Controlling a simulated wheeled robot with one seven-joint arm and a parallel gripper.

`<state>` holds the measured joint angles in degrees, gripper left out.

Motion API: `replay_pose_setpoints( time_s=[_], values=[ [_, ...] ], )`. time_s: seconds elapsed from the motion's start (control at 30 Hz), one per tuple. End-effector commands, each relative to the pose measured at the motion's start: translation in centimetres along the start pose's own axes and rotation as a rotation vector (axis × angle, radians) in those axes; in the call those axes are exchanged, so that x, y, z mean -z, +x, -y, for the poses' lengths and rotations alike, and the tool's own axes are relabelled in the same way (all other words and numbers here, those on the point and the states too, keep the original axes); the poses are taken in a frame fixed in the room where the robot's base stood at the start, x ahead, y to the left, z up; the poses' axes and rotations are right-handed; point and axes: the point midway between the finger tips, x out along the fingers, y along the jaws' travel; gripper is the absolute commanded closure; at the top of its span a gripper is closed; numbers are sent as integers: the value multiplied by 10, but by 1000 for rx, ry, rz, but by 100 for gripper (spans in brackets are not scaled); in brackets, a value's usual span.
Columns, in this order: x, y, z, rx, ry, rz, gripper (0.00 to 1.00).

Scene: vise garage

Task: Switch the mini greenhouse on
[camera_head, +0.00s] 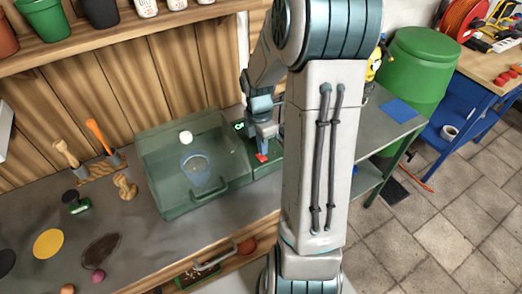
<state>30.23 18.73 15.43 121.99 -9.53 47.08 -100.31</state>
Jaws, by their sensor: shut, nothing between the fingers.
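The mini greenhouse (160,150) is a clear green box with a front handle, standing on the grey workbench. A white round thing shows at its top and a bluish shape inside it. A green base section adjoins its right side, with a red switch (262,157) on it. A small dark display (239,126) with a bright green mark shows behind the switch. My gripper (263,147) points down just above the red switch, shut and empty. I cannot tell whether it touches the switch. My arm hides part of the area to the right.
Hand tools in holders (91,135) and a dark stamp-like tool (74,202) stand left of the greenhouse. A shelf with pots (46,18) runs above. A green bin (420,65) and a blue workbench (468,118) are at right.

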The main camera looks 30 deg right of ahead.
Motion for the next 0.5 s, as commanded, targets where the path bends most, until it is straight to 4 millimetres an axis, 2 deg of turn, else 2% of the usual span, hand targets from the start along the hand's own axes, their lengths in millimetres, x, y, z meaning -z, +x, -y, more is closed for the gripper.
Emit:
replay_pose_setpoints(
  time_s=[0.2,0.5],
  values=[
    [0,21,0,0,0,0,100],
    [0,24,0,-2,1,0,100]
  ],
)
